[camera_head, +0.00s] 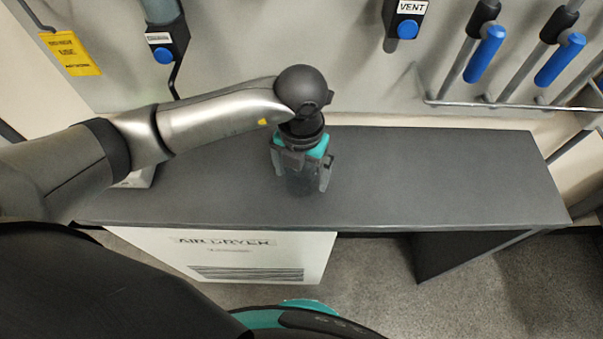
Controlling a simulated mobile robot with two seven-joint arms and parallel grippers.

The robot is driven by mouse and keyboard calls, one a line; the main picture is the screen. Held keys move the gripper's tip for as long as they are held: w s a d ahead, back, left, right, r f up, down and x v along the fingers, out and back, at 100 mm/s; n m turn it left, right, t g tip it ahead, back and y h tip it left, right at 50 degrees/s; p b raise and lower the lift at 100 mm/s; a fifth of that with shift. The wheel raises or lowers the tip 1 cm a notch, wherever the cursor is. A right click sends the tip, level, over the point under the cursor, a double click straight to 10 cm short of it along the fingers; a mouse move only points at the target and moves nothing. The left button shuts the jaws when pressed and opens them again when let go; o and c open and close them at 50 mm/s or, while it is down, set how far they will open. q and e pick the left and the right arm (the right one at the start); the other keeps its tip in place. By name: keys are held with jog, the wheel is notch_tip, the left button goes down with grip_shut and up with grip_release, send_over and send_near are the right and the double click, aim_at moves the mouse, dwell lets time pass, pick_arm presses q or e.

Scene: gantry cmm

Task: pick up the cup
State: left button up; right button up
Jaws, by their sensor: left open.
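My left gripper (306,186) points down over the dark grey bench top (440,180), left of its middle. Its two fingers are apart. A dark, dim shape lies between and below the fingers; I cannot tell whether it is a cup or a shadow. No cup shows clearly anywhere in the view. My left arm and gripper hide part of the bench. My right gripper is not in view.
A white object (140,179) is partly hidden behind my left forearm. A white air dryer (240,250) stands under the bench. Blue-handled tools (485,52) hang on the back wall. The right half of the bench is bare.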

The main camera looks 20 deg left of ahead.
pick_arm(q)
jog(key=shift+f, duration=0.65)
jog(key=shift+r, duration=0.1)
jog(key=c, duration=1.2)
